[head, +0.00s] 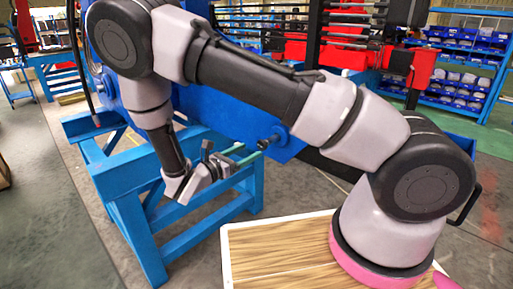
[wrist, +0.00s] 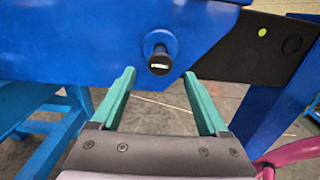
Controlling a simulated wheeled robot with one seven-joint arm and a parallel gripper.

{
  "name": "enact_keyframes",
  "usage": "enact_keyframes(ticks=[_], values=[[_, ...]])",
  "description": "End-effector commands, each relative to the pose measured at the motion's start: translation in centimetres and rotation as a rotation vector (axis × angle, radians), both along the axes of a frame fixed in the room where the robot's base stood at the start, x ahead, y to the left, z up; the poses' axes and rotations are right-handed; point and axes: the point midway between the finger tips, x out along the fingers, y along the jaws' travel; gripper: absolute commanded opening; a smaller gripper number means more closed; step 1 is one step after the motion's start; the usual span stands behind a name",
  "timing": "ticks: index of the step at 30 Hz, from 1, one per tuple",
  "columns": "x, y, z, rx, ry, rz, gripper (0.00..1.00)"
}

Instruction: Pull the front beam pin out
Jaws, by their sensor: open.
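In the head view the pin (head: 265,144) shows at the beam's lower part, just past my gripper's tips. My gripper (wrist: 165,85) is open, with two green fingers spread to the left and right. In the wrist view the pin's end lies between and just beyond the fingertips, with nothing held. In the head view my gripper (head: 250,152) points at the pin from the left; I cannot tell if it touches.
A blue stand (head: 125,180) holds the beam. A black plate (wrist: 255,48) with a green dot is at the beam's right in the wrist view. Blue shelves with bins (head: 460,85) stand at the back right. Grey floor (head: 45,215) is clear at left.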

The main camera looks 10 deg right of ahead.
Motion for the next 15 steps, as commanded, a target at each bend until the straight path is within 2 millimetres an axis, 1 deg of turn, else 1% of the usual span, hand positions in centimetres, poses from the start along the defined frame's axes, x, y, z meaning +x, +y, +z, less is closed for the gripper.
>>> enact_keyframes(ticks=[1, 3, 6, 10, 15], values=[[-0.6, 0.9, 0.0, 0.001, 0.001, 0.003, 0.78], [-1.3, 1.8, 0.0, 0.001, 0.0, 0.003, 0.78], [-2.0, 2.7, 0.0, 0.001, 0.001, 0.001, 0.78], [-2.4, 3.4, 0.0, 0.0, 0.0, 0.001, 0.78], [-2.5, 3.4, 0.0, -0.001, 0.001, 0.0, 0.78]])
